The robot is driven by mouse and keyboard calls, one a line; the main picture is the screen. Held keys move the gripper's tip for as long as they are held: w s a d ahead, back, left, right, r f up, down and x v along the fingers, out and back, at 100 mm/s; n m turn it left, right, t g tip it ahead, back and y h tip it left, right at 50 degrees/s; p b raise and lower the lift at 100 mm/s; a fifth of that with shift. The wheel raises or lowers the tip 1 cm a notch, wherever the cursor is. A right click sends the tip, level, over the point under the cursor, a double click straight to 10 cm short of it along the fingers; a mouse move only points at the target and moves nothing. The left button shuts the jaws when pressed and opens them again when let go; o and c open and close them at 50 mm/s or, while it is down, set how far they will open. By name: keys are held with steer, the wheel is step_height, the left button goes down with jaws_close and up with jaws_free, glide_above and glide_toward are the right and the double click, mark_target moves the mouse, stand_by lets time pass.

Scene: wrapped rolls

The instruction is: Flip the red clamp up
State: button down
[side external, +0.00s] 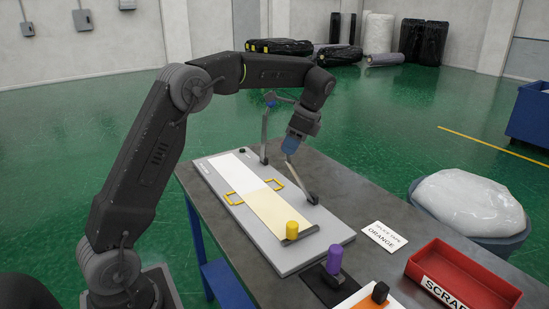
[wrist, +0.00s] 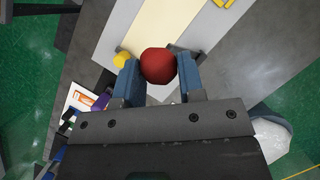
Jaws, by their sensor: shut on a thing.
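The red clamp's round knob (wrist: 158,65) sits between the two blue fingers of my gripper (wrist: 158,80) in the wrist view, and the gripper is shut on it. In the side view my gripper (side external: 290,147) is over the far long side of the grey board, and its fingers hide the red knob. A grey lever (side external: 301,180) slants from the fingers down to a dark pivot at the board's edge, so the lever stands raised and tilted.
A yellow knob (side external: 292,228) stands on a dark bar across the strip (side external: 235,180). An upright grey lever with a bluish knob (side external: 270,101) stands farther back.

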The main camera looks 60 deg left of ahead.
steer(key=w, duration=0.7)
steer(key=shift+w+a+r, duration=0.25)
steer(key=shift+w+a, duration=0.1)
steer(key=shift+a, duration=0.05)
stand_by(0.4)
steer(key=c, duration=1)
jaws_free()
steer(key=shift+w, duration=0.1)
steer(key=shift+c, duration=0.2)
steer(key=shift+o, duration=1.4)
steer(key=shift+r, duration=0.1)
steer(key=shift+d, duration=0.1)
steer(key=shift+r, duration=0.1)
steer(key=shift+d, duration=0.1)
